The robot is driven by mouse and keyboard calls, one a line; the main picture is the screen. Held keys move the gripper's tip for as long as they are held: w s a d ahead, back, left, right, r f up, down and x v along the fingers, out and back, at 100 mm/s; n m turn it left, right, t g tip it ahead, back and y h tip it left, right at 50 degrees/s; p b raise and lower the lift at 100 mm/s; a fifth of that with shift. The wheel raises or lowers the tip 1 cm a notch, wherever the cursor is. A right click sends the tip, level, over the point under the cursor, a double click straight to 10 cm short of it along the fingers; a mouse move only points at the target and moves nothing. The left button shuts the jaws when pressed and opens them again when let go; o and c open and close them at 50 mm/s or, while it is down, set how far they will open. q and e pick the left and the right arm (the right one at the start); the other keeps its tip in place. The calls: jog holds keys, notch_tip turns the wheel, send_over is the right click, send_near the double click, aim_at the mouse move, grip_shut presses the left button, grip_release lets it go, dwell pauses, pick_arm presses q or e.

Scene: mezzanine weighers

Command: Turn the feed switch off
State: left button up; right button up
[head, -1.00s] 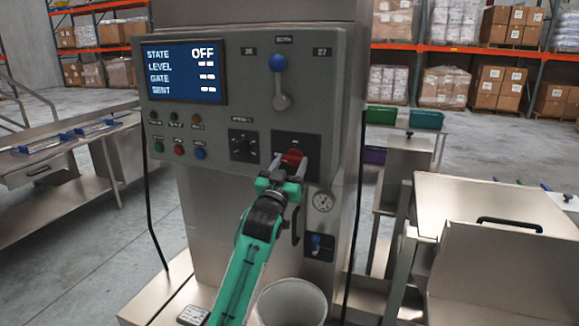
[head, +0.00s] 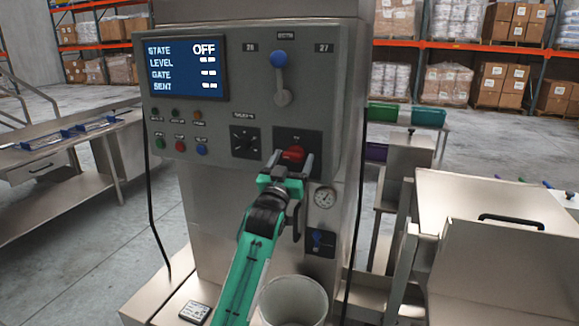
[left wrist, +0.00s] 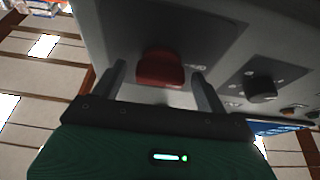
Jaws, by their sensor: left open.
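The feed switch is a red rotary knob (head: 292,154) on a dark plate, low on the right of the grey control panel (head: 325,100). It also shows in the left wrist view (left wrist: 160,69). The panel's screen (head: 184,69) reads STATE OFF. My left gripper (head: 293,158) is in front of the knob. Its two fingers are open, one on each side of the knob, with gaps visible in the left wrist view (left wrist: 158,88). The knob's base is partly hidden by the gripper in the head view. My right gripper is not in view.
A white bucket (head: 293,300) stands beneath my arm.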

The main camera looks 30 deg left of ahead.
pick_arm(q)
jog(key=b+v, duration=0.3)
jog(key=v, duration=1)
jog(key=shift+s+f+b, duration=0.25)
jog(key=shift+s+b, duration=0.05)
jog(key=shift+b, duration=0.05)
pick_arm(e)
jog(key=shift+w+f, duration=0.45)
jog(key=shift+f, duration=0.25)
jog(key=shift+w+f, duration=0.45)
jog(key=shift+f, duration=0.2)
